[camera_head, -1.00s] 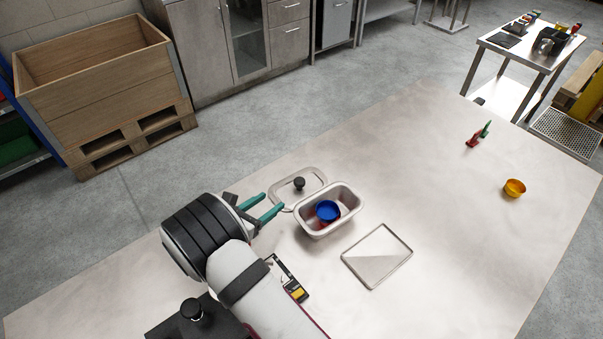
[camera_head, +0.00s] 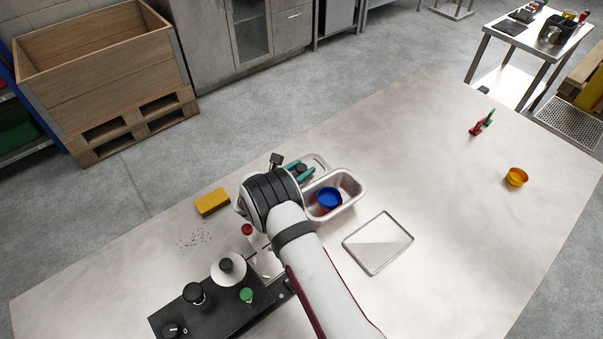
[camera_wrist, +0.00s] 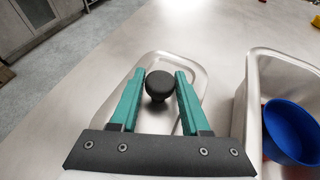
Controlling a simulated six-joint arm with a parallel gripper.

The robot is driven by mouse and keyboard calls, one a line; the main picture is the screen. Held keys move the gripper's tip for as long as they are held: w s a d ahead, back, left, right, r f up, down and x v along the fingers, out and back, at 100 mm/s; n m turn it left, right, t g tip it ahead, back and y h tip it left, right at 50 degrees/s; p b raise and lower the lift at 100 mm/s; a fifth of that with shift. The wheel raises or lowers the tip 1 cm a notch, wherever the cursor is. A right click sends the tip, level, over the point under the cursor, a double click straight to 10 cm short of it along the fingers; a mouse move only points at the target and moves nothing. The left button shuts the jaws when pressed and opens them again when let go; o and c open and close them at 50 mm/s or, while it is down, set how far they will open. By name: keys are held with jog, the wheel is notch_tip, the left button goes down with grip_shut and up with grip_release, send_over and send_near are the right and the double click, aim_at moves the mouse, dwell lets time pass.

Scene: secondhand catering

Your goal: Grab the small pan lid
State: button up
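The small pan lid (camera_wrist: 196,76) is a flat steel lid with a black round knob (camera_wrist: 158,86). It lies on the steel table beside the pan, and in the head view its far edge (camera_head: 322,158) shows past my arm. My gripper (camera_wrist: 158,76) has teal fingers. They are open, one on each side of the knob, with a gap visible around it in the wrist view. In the head view my gripper (camera_head: 300,170) is over the lid and partly hidden by my wrist.
A steel pan (camera_head: 352,188) holding a blue bowl (camera_head: 329,198) stands just right of the lid. A rectangular tray (camera_head: 378,243) lies nearer. A yellow sponge (camera_head: 212,202) and a black appliance (camera_head: 215,305) are on the left. A yellow bowl (camera_head: 516,177) is far right.

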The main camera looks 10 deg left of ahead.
grip_shut()
